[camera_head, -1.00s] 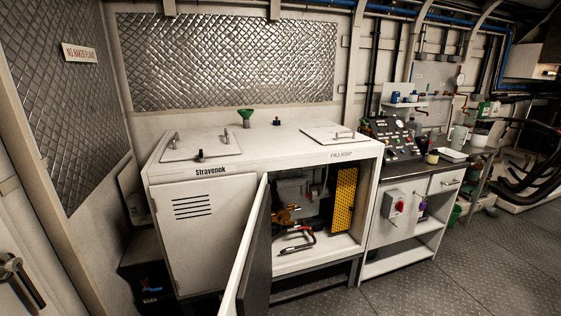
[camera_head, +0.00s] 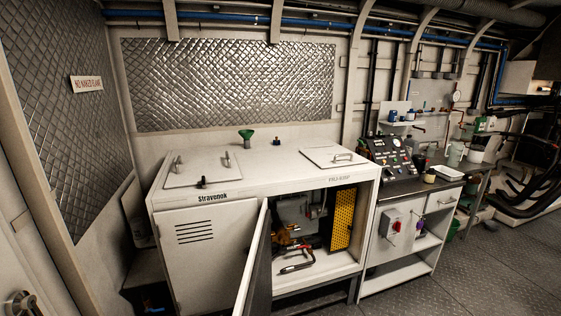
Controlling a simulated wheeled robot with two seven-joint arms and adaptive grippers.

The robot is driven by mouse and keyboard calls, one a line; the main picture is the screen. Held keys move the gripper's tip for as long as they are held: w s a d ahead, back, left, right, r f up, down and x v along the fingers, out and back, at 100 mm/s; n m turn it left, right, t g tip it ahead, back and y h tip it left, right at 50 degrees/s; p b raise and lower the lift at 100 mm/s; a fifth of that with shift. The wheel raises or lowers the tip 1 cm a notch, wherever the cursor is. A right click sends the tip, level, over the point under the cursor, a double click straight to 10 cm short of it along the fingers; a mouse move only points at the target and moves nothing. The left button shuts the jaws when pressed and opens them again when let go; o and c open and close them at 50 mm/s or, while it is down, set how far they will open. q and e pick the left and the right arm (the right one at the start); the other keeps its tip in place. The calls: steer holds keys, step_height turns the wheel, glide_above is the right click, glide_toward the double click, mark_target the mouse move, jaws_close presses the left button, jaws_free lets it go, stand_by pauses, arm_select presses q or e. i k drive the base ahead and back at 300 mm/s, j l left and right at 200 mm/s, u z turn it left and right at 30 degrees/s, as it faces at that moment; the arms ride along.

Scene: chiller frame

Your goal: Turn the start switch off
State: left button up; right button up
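A red rotary switch (camera_head: 396,226) sits on a light grey box (camera_head: 388,238) on the front of the white bench unit, right of the open cabinet. It may be the start switch; its label and position are too small to read. A sloped control panel (camera_head: 393,156) with gauges and small knobs stands on top of the same unit. Neither of my grippers shows in the head view.
The white Stravenok cabinet (camera_head: 205,240) stands at centre left. Its open door (camera_head: 256,265) sticks out toward me, with hoses and a yellow perforated panel (camera_head: 343,219) inside. The grey floor (camera_head: 480,270) at the right front is clear.

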mark_target(397, 226)
steer(key=i+l, duration=0.15)
steer(key=l, duration=0.4)
steer(key=i+l+z, duration=0.1)
steer(key=l, duration=0.45)
steer(key=i+l, duration=0.25)
steer(key=l, duration=0.3)
steer(key=i+l+z, duration=0.15)
steer(key=l, duration=0.4)
steer(key=i+l, duration=0.2)
steer(key=l, duration=0.3)
steer(key=i+l+z, duration=0.1)
steer(key=i+l, duration=0.15)
steer(key=l, duration=0.25)
steer(key=i+l, duration=0.2)
steer(key=l, duration=0.3)
steer(key=i+l+z, duration=0.1)
steer(key=l, duration=0.4)
steer(key=i, duration=0.1)
